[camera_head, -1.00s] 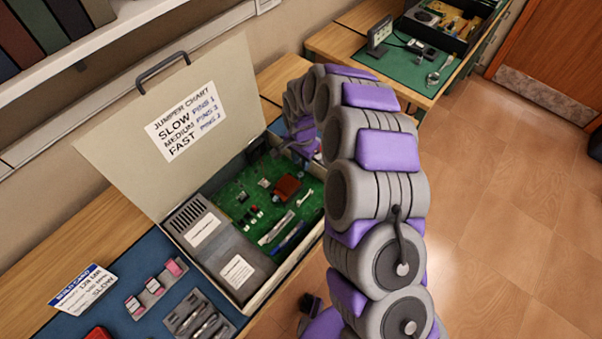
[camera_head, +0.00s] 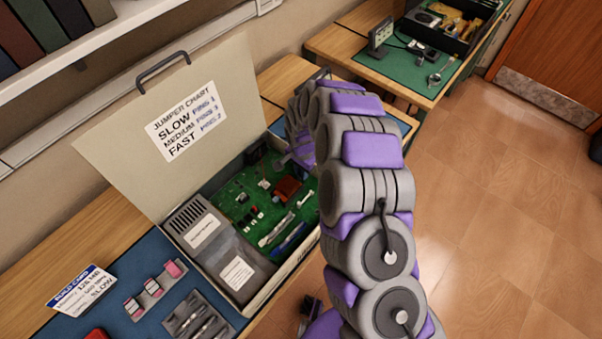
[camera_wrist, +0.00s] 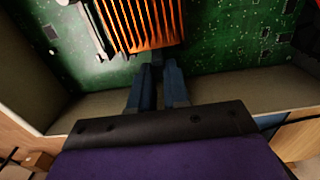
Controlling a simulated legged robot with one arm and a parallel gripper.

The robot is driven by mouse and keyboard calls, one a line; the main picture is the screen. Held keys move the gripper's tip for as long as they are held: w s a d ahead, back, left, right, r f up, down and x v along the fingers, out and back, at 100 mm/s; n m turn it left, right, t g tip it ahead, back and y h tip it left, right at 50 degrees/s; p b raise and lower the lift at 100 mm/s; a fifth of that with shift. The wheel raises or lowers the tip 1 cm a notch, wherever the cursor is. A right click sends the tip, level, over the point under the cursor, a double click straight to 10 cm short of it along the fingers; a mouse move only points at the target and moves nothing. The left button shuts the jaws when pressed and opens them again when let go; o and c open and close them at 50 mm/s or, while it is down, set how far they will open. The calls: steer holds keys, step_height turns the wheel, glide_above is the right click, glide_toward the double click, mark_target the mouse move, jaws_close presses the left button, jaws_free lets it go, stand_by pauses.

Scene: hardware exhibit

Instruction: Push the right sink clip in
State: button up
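The heat sink with orange fins (camera_wrist: 140,22) stands on the green circuit board (camera_wrist: 225,45) in the wrist view. In the head view the heat sink (camera_head: 288,189) is a small reddish-brown block on the board (camera_head: 237,204) inside the open case. My gripper (camera_wrist: 158,64) has two blue fingers. Their tips come together just below the near edge of the fins; the gripper looks shut, with nothing visible held. I cannot tell whether the tips touch the sink. The right sink clip cannot be made out. In the head view my arm hides the gripper.
The case wall (camera_wrist: 235,82) runs close under my fingers. A raised lid with a jumper chart (camera_head: 185,122) stands behind the case. A grey power unit (camera_head: 212,240) fills its left side. A tray of tools (camera_head: 197,318) and a build card (camera_head: 80,289) lie on the blue mat.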

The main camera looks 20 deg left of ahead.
mark_target(299, 175)
steer(key=shift+s+a+r+p, duration=0.4)
steer(key=shift+s+r+p, duration=0.25)
steer(key=shift+p, duration=0.2)
stand_by(1.5)
steer(key=o, duration=0.4)
steer(key=shift+d+f, duration=0.1)
stand_by(0.7)
steer(key=shift+w+d+r, duration=0.1)
steer(key=shift+r, duration=0.5)
steer(key=shift+r+p, duration=0.7)
steer(key=shift+r, duration=1.15)
steer(key=shift+w+r, duration=0.1)
steer(key=shift+r, duration=1)
